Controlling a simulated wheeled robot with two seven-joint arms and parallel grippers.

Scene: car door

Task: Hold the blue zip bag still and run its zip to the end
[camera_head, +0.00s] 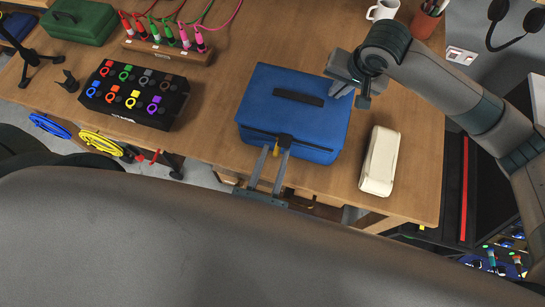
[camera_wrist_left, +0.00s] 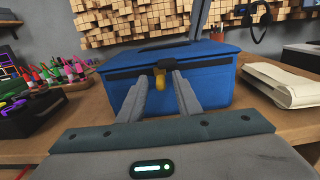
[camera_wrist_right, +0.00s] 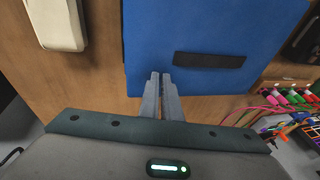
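The blue zip bag (camera_head: 310,115) sits at the table's front edge, with a dark handle strip on its lid. Its dark zip band runs across the front, with a yellow pull (camera_wrist_left: 160,80) near the middle. My left gripper (camera_head: 276,145) reaches the front from below. In the left wrist view its open fingers (camera_wrist_left: 161,80) stand either side of the pull, with gaps. My right gripper (camera_head: 346,90) is at the bag's right side. In the right wrist view its fingers (camera_wrist_right: 160,76) are nearly together and overlap the bag's edge; I cannot tell whether they touch it.
A cream case (camera_head: 380,162) lies right of the bag. A black box with coloured rings (camera_head: 135,95) and a wooden block with coloured plugs (camera_head: 167,50) are on the left. A white mug (camera_head: 383,10) stands at the back. Bare wood separates the bag from the black box.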

